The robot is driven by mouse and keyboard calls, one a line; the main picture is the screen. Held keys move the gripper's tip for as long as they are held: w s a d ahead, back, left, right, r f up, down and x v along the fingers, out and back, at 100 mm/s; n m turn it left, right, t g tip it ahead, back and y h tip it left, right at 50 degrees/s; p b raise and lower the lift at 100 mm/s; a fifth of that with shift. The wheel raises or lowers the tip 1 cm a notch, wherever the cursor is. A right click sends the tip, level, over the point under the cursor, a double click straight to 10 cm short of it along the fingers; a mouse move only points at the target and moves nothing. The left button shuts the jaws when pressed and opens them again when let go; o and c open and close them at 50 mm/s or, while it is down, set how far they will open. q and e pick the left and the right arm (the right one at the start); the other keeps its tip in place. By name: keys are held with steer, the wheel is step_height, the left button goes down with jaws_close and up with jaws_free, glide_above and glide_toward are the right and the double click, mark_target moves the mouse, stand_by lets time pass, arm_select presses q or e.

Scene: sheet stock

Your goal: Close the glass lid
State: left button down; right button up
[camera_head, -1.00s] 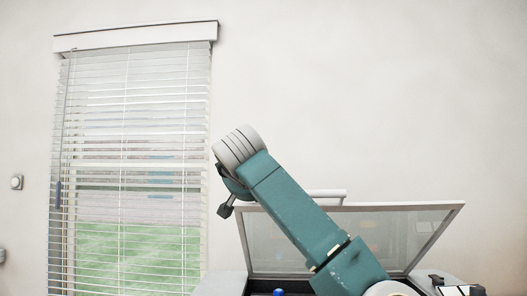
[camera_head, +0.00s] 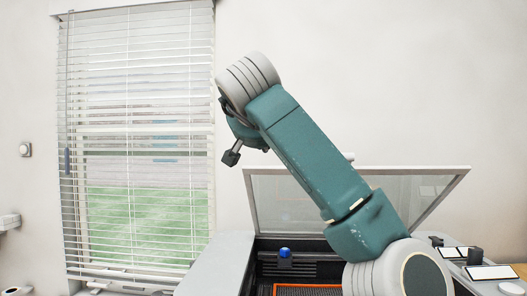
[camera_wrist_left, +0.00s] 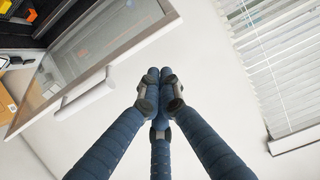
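The glass lid (camera_head: 285,200) is a framed clear pane, raised and tilted up over a machine (camera_head: 240,252) at the lower middle of the head view. My arm hides much of the lid and nearly all its handle. In the left wrist view, the lid (camera_wrist_left: 128,32) is at the upper left, with its white bar handle (camera_wrist_left: 88,96) along the frame. My left gripper (camera_head: 231,156) shows partly in the head view, left of the lid's upper edge. In the left wrist view its dark fingers (camera_wrist_left: 153,78) are together and empty, beside the handle, with no visible contact. My right gripper is out of view.
A dark opening with a blue knob (camera_head: 284,253) and an orange-edged bed (camera_head: 306,290) lies below the lid. A window with blinds (camera_head: 135,150) is on the left. Small dark and white items (camera_head: 492,271) stand on the right. The wall behind is bare.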

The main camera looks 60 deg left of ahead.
arm_select(q)
steer(key=w+d+r+y+p, duration=0.1)
steer(key=w+d+r+p, duration=0.2)
steer(key=w+d+p, duration=0.3)
steer(key=w+d+r+y+p, duration=0.25)
steer(key=w+p, duration=0.25)
steer(key=w, duration=0.3)
steer(key=w+d+f+t+h+p, duration=0.1)
steer(key=w+d+f+p, duration=0.2)
steer(key=w+d, duration=0.35)
steer(key=w+d+f+t+p, duration=0.1)
steer(key=w+d+f+p, duration=0.15)
steer(key=w+d, duration=0.35)
steer(key=p+x, duration=0.7)
steer(key=x, duration=0.2)
steer(key=shift+a+r, duration=0.1)
steer(key=d+f, duration=0.1)
steer(key=s+f+p, duration=0.1)
steer(key=d+f, duration=0.1)
steer(key=shift+s+d+f+p, duration=0.25)
steer(key=shift+s+d+p, duration=0.05)
steer(key=shift+s+p, duration=0.1)
